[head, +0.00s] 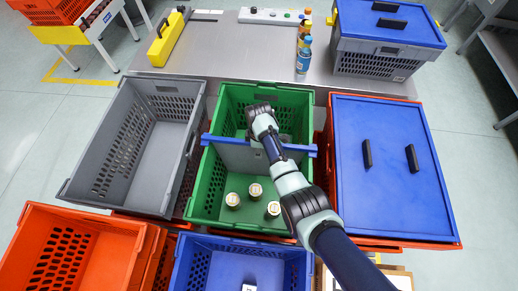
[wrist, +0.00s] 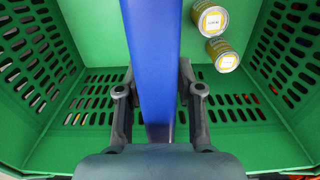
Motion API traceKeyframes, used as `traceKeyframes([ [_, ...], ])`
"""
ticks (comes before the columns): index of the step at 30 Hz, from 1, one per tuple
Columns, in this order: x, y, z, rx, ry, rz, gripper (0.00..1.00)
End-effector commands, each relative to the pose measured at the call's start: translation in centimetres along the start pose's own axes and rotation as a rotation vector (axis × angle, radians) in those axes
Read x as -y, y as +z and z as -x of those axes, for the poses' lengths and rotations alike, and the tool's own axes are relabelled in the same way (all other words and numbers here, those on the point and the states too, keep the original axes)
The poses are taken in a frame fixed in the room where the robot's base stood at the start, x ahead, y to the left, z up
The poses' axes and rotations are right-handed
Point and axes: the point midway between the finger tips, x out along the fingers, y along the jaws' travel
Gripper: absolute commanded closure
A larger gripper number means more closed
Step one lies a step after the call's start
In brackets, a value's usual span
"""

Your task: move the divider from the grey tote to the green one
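The divider, a grey panel with a blue top bar (head: 220,141), is in the green tote (head: 207,185). It spans the tote from side to side, its bar ends at the left and right rims. The wrist view shows the blue bar (wrist: 153,50) running between my fingers. My gripper (wrist: 157,75) has one finger against each side of the bar and looks shut on it. In the head view my arm hides the fingertips and the bar's middle. The grey tote (head: 155,150), left of the green one, is empty.
Several cans stand in the green tote's near part, among them one by its middle (head: 256,192). A blue-lidded tote (head: 390,180) stands right, a blue tote (head: 240,268) and an orange tote (head: 65,250) in front. Bottles (head: 304,55) stand on the table behind.

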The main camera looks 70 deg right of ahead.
Motion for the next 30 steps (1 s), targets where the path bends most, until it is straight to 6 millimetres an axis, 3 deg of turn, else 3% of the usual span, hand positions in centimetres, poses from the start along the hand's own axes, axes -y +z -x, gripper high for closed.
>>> traceKeyframes([
  [9,0.0,0.0,0.5,0.0,0.0,0.0,0.63],
  [11,0.0,0.0,1.4,-0.001,0.002,0.0,0.63],
  [21,-0.1,0.0,9.6,-0.002,0.003,0.0,0.63],
  [25,0.0,0.0,11.4,-0.001,0.001,0.0,0.63],
  [30,0.0,0.0,12.0,0.0,-0.001,0.0,0.63],
])
